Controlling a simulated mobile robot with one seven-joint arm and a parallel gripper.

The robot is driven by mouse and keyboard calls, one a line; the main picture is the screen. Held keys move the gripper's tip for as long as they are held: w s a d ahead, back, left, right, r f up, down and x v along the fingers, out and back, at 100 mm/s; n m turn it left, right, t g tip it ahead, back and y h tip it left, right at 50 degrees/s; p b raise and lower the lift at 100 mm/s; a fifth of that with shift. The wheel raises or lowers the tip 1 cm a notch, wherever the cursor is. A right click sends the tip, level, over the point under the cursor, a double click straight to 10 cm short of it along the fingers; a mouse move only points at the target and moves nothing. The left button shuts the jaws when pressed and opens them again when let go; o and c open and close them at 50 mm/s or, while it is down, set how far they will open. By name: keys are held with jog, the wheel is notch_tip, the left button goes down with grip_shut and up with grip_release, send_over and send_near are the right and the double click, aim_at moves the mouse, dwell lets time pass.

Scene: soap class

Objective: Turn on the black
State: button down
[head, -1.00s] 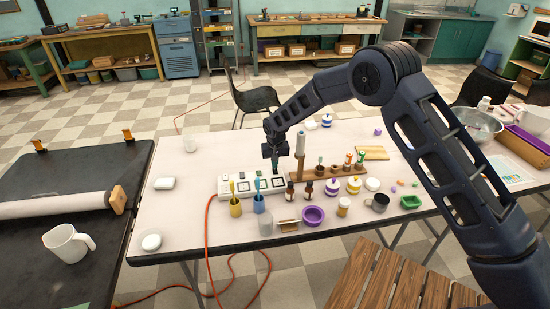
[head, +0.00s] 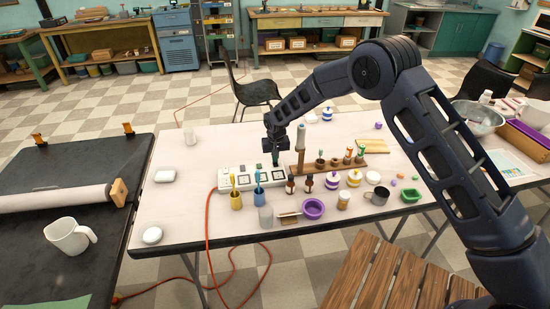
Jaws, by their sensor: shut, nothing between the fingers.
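A white power strip (head: 224,183) with several dark-framed squares along its top lies on the white table, left of centre. An orange cord leaves its left end. A black square shows near its right end, partly beneath my gripper; whether it is a switch, and whether on or off, is too small to tell. My gripper (head: 275,162) points down at the right end of the strip, shut and empty. Its fingertips are at or just above the strip; I cannot tell whether they touch. The arm comes in from the right.
A yellow cup (head: 236,202) and a blue cup (head: 259,197) holding brushes stand in front of the strip. A wooden rack (head: 345,174) stands close right of my gripper. A purple bowl (head: 312,209) and small bottles crowd the front. The table's left part is mostly clear.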

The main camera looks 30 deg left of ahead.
jog(key=shift+s+d, duration=0.5)
jog(key=shift+r, duration=0.1)
notch_tip(320, 180, up, 14)
jog(key=s+d, duration=0.1)
dwell(0.5)
jog(key=shift+s+d, duration=0.1)
dwell(0.3)
